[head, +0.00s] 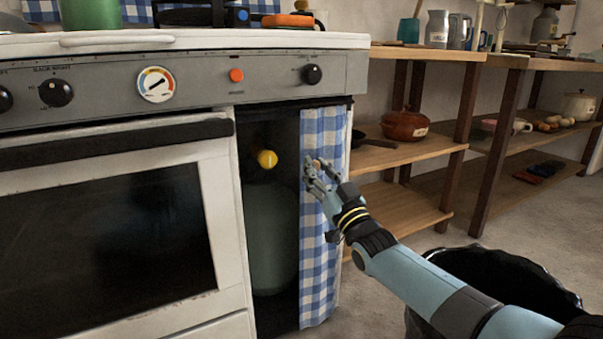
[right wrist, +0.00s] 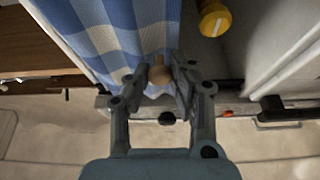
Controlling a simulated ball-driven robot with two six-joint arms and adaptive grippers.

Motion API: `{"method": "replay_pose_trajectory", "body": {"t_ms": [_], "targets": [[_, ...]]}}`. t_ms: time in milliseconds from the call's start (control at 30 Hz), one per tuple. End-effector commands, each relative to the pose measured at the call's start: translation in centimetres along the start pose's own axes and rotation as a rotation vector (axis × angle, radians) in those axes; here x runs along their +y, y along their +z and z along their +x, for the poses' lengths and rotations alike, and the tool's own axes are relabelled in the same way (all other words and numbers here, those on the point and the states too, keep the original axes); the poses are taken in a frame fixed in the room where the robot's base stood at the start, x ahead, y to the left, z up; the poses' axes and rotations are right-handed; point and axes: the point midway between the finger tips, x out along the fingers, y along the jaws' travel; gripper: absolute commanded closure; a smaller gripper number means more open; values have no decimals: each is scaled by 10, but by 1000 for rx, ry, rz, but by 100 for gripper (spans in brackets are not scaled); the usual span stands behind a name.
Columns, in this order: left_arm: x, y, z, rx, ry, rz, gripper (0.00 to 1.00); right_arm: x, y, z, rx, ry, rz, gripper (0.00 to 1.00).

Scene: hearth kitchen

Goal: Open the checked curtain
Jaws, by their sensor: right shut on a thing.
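The blue-and-white checked curtain (head: 319,245) hangs gathered at the right side of the narrow compartment beside the oven. The left part of that compartment is uncovered and shows a dark gas bottle (head: 270,230) with a yellow knob (head: 267,159). My right gripper (head: 314,171) is at the curtain's upper part, shut on a small wooden knob (right wrist: 161,76) at the curtain's edge. The curtain (right wrist: 104,38) and the yellow knob (right wrist: 214,20) also show in the right wrist view. My left gripper is not in view.
The oven (head: 110,230) stands to the left, with a control panel above. Wooden shelves (head: 415,150) with a lidded brown pot (head: 405,125) and a dark pan (head: 372,141) are to the right. A black bin (head: 510,268) stands on the floor below my right arm.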

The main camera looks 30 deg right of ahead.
Motion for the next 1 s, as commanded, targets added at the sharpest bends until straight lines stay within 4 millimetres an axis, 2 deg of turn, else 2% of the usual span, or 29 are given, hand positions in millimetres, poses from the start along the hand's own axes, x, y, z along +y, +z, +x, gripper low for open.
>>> {"method": "replay_pose_trajectory", "body": {"t_ms": [200,233,433,767,867,1000], "targets": [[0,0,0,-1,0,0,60,0,2,-1,-4,1,1,100],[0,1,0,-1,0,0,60,0,2,-1,-4,1,1,78],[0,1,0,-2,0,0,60,0,1,-1,-3,0,1,53],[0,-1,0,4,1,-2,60,-1,1,-6,-3,0,0,53],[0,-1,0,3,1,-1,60,-1,2,-20,-4,-1,-1,53],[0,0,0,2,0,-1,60,-1,2,-50,-6,-1,0,53]]}}
